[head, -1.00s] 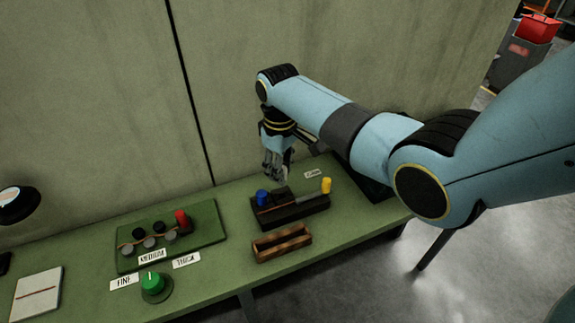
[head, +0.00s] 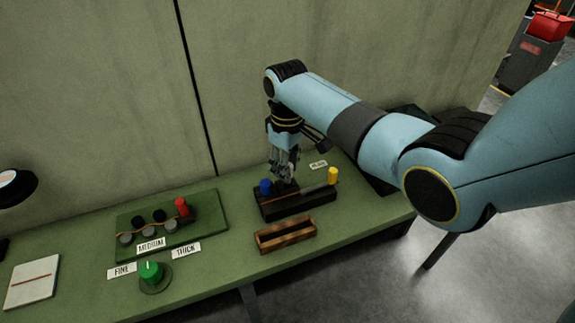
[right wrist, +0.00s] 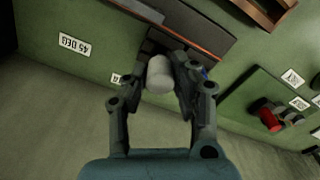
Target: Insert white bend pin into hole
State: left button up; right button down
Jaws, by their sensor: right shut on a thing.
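My right gripper (head: 285,181) is above the back edge of a dark block (head: 296,206) in the head view. In the right wrist view the gripper (right wrist: 166,72) is shut on a white cylindrical pin (right wrist: 160,75), with its round end towards the camera. The dark block carries a blue peg (head: 265,187) at its left and a yellow peg (head: 332,176) at its right, with a thin reddish rod along it. The dark block (right wrist: 190,28) lies just beyond the fingertips in the wrist view. The hole is hidden. My left gripper is out of view.
An open brown wooden tray (head: 287,235) lies in front of the block. To the left is a green board (head: 206,215) with a red peg and several grey and black posts, beside a green knob (head: 150,271). A 45 DEG label (right wrist: 77,44) lies behind. A wall stands behind.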

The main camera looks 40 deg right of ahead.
jog(key=shift+f+b, duration=0.9)
jog(key=shift+f, duration=0.75)
jog(key=c, duration=1)
grip_release()
notch_tip(320, 180, up, 12)
jog(key=shift+r, duration=0.1)
